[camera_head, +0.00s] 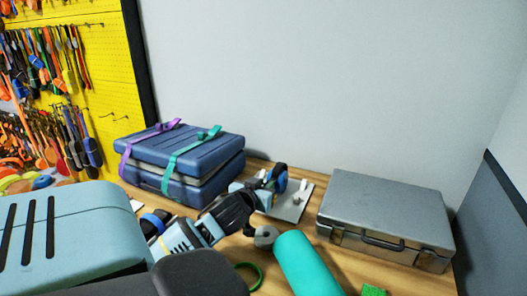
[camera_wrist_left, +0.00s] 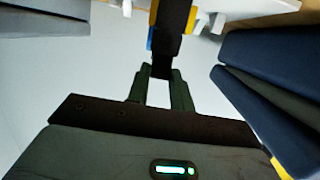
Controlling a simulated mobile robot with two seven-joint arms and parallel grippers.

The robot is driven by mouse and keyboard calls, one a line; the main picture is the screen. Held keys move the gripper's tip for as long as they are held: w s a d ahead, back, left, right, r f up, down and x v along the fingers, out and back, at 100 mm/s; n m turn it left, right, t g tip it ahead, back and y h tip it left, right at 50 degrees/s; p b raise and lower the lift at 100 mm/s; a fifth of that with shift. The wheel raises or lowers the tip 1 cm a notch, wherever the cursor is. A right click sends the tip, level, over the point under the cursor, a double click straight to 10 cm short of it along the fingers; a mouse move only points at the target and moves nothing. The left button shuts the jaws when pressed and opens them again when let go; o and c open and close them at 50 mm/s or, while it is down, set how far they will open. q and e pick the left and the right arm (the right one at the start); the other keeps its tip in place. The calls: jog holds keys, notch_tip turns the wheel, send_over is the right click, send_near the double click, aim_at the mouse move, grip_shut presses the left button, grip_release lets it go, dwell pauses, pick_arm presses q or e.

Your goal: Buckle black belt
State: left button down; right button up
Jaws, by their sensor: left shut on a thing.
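My left gripper (camera_head: 256,193) reaches in from the lower left in the head view, beside the blue suitcase. In the left wrist view its fingers (camera_wrist_left: 161,74) are shut on the black belt (camera_wrist_left: 172,30), a dark strap running up from the fingertips. Small yellow and blue parts show beside the strap there. In the head view a dark and blue piece (camera_head: 279,178) stands just past the gripper over a pale plate (camera_head: 293,205); I cannot tell how much of it is the belt. The buckle is not clear in either view. My right gripper is not in view.
A blue suitcase (camera_head: 212,152) with purple and teal straps stands left of the gripper. A grey metal case (camera_head: 385,205) stands to the right. A teal cylinder (camera_head: 306,263), a green ring (camera_head: 249,277) and a green block (camera_head: 373,290) lie in front. A yellow tool pegboard (camera_head: 110,62) is behind left.

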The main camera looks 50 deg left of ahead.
pick_arm(q)
jog(key=shift+s+d+f, duration=0.1)
jog(key=shift+f, duration=0.45)
jog(key=shift+s+d+f, duration=0.1)
jog(key=shift+f, duration=0.4)
jog(key=c, duration=1.4)
grip_release()
jog(key=shift+o, duration=1)
jog(key=shift+r, duration=0.4)
jog(key=v, duration=0.7)
jog(key=shift+s+r, duration=0.2)
jog(key=shift+s, duration=0.1)
jog(key=shift+d, duration=0.1)
